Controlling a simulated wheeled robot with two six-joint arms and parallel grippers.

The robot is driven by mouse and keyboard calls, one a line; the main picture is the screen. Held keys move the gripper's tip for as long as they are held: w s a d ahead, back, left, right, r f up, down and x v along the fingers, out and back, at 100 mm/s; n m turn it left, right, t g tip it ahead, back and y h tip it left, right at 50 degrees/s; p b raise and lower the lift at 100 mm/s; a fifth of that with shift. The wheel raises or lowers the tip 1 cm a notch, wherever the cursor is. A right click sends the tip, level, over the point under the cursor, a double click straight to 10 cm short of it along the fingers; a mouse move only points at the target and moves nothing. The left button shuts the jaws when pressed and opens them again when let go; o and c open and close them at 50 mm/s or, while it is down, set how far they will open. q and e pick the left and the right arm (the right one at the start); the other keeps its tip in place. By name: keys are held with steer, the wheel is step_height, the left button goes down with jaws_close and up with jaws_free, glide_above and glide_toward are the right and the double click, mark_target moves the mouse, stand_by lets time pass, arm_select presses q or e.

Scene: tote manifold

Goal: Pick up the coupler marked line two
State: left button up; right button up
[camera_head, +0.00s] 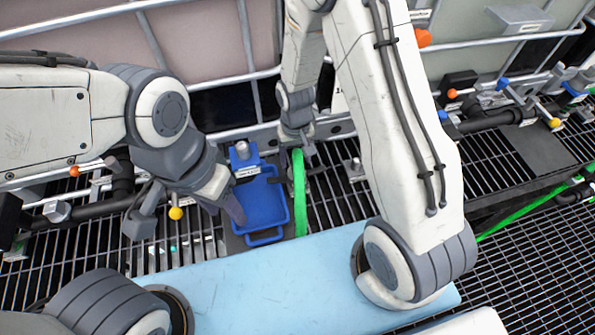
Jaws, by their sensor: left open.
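My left gripper (187,214) is open. One finger is over the left side of a blue tray (262,205), the other is farther left over the grating. A yellow knob (176,213) shows between the fingers. A small grey cylindrical fitting (242,150) stands at the back of the tray, above a white label too small to read. I cannot tell which part is the coupler marked line two. My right gripper (298,146) points down at the top of a green hose (299,195), right of the tray. Whether it is shut on the hose is unclear.
A light blue panel (270,285) lies in front. Dark grating (335,205) surrounds the tray. Pipes with small coloured knobs run along the left and right (490,120). Caged totes (205,40) stand behind. My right arm crosses the middle and hides part of the back.

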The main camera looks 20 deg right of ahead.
steer(key=shift+d+f+p, duration=0.1)
steer(key=shift+f+p, duration=0.2)
steer(key=shift+f, duration=1.55)
jaws_close()
steer(key=shift+r, duration=0.1)
steer(key=shift+r, duration=0.5)
steer(key=r, duration=0.1)
steer(key=r+b, duration=0.1)
steer(key=r, duration=0.1)
steer(key=shift+s+d+r, duration=0.1)
steer(key=shift+s+r, duration=0.05)
steer(key=shift+s, duration=0.1)
steer(key=s+d+r+b, duration=0.4)
steer(key=s+r+b, duration=0.2)
steer(key=s, duration=0.4)
steer(key=shift+s+r, duration=0.25)
